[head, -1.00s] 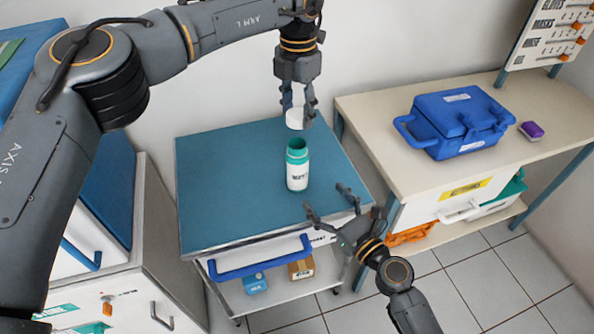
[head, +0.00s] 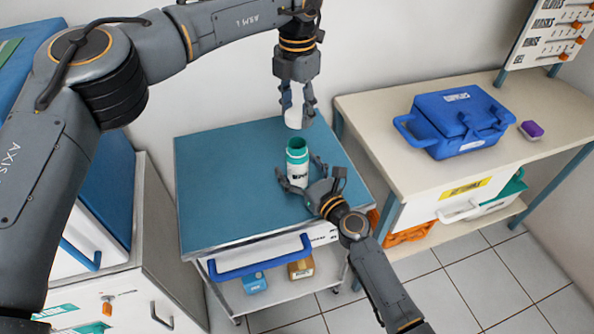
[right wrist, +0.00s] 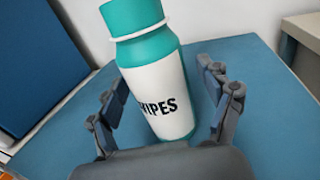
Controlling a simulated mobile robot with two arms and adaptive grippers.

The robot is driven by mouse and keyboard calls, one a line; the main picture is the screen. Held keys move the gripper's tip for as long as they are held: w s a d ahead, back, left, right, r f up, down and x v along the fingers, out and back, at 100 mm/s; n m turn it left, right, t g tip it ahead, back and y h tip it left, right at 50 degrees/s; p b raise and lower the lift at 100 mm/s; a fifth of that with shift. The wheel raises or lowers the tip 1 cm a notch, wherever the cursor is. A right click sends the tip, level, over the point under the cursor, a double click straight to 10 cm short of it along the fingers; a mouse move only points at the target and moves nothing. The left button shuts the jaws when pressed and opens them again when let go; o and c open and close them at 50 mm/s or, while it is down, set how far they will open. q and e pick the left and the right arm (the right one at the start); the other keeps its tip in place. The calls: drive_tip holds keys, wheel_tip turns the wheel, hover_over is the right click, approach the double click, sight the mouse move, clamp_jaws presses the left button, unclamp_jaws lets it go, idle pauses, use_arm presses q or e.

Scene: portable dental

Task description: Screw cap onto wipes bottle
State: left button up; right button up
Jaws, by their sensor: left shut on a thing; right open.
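The wipes bottle (head: 297,164) is white with a teal neck and an open top. It stands upright on the blue top of the cart (head: 225,190). The white cap (head: 293,115) is held by my left gripper (head: 297,108), above and behind the bottle's mouth and apart from it. My right gripper (head: 299,172) is open, low at the front of the bottle, with a finger on each side. In the right wrist view the bottle (right wrist: 158,90) stands between the open fingers (right wrist: 165,105), and gaps show beside it. The bottle's base is partly hidden by the gripper.
A cream side table (head: 375,115) at the right holds a blue case (head: 455,122) and a purple-topped block (head: 531,130). A blue handle (head: 262,258) runs along the cart's front. The left part of the cart top is clear.

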sight(297, 128)
clamp_jaws()
use_arm(q)
drive_tip(key=shift+f, duration=2.5)
drive_tip(key=shift+f, duration=0.1)
drive_tip(key=shift+f, duration=0.8)
drive_tip(key=shift+f, duration=0.55)
